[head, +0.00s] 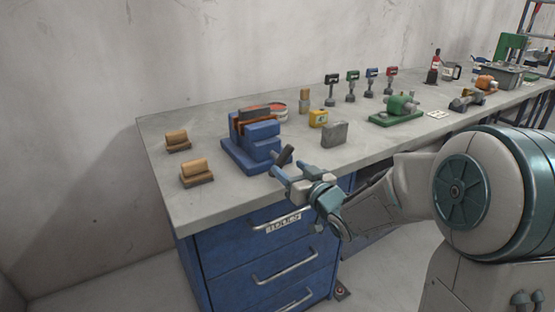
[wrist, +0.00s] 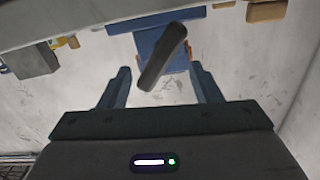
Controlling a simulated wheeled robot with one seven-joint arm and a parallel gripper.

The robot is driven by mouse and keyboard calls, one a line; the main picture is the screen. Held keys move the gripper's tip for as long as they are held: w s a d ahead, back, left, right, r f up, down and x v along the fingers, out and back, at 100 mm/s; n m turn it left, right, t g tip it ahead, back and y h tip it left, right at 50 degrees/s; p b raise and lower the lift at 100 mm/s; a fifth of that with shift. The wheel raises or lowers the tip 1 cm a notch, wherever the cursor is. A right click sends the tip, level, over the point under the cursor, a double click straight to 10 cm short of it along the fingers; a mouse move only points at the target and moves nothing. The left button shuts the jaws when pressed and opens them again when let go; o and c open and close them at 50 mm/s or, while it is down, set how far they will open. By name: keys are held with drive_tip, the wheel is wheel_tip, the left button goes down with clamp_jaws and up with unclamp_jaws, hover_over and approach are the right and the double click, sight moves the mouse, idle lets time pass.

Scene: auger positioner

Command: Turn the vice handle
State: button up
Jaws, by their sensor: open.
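The blue vice (head: 255,141) stands on the bench near its front left part. Its dark handle (head: 281,158) sticks out from the front of the vice, tilted. In the wrist view the handle (wrist: 162,56) shows as a dark slanted bar in front of the blue vice body (wrist: 150,22). My gripper (head: 283,171) is open at the bench's front edge, close to the handle. In the wrist view the fingers of my gripper (wrist: 160,80) stand on either side of the handle's lower end, with visible gaps. I cannot tell how deep the handle reaches between them.
Two wooden blocks (head: 197,173) (head: 178,141) lie left of the vice. A grey block (head: 334,134) and a yellow box (head: 318,118) stand to its right. A green machine (head: 398,110) is farther right. Blue drawers (head: 262,255) with protruding handles are below the bench's front edge.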

sight(283, 163)
drive_tip(key=x, duration=0.7)
clamp_jaws()
